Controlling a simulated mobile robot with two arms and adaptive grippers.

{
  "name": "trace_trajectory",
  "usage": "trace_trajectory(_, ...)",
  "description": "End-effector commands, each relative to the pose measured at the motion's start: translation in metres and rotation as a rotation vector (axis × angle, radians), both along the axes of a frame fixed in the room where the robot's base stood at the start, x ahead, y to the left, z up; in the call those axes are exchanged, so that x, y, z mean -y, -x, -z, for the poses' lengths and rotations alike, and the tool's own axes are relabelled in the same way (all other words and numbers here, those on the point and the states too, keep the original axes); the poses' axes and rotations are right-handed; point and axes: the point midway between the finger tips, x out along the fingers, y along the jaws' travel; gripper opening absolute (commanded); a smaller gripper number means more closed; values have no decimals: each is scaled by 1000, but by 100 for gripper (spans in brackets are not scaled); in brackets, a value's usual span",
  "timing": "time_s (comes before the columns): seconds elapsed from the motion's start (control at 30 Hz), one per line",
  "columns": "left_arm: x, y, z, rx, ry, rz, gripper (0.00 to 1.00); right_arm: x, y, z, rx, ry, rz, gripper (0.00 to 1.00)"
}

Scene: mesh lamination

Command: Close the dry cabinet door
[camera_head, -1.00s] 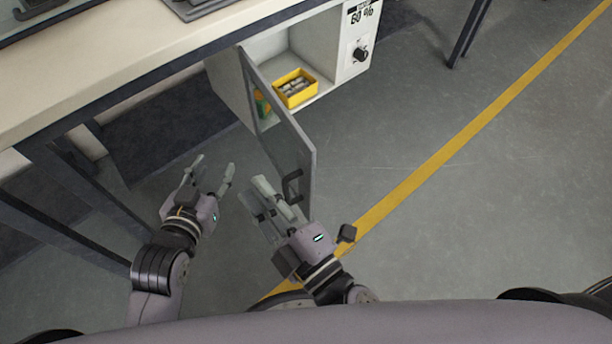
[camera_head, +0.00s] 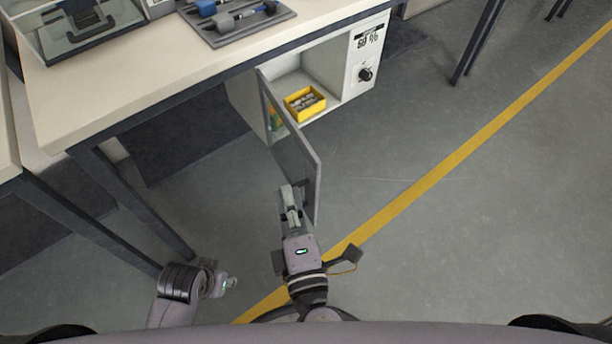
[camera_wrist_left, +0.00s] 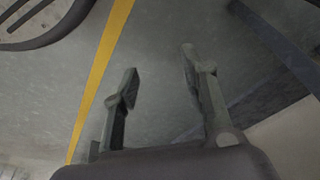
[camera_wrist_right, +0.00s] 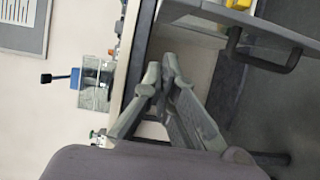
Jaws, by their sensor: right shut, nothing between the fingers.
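The dry cabinet (camera_head: 364,72) stands under the table, its door (camera_head: 303,165) swung wide open toward me.
A yellow bin (camera_head: 303,113) with small items sits inside the cabinet. The table (camera_head: 190,62) with a tool tray (camera_head: 240,27) is above. Table legs (camera_head: 135,205) stand at the left. The floor right of the door is clear, with a yellow line (camera_head: 440,175).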

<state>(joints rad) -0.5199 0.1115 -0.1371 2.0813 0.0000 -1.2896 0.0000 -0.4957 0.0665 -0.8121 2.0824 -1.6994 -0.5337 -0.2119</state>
Motion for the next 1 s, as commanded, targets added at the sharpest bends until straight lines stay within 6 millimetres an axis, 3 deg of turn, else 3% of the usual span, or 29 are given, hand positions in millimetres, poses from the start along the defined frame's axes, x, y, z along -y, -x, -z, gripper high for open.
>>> trace_trajectory(0.1, 0, 2, 17, -12, -1, 2, 40, -3, -23, -3, 1, 2, 1, 0)
trace_trajectory(0.2, 0, 3, 29, -18, -1, 3, 40, 15, -27, -1, 0, 4, 0, 0)
trace_trajectory(0.4, 0, 4, 43, -22, -1, 4, 40, 30, -35, 0, 0, 1, -1, 0)
trace_trajectory(1.0, 1, 4, 44, -20, -1, 5, 40, 40, -38, 0, 1, 3, -23, 0)
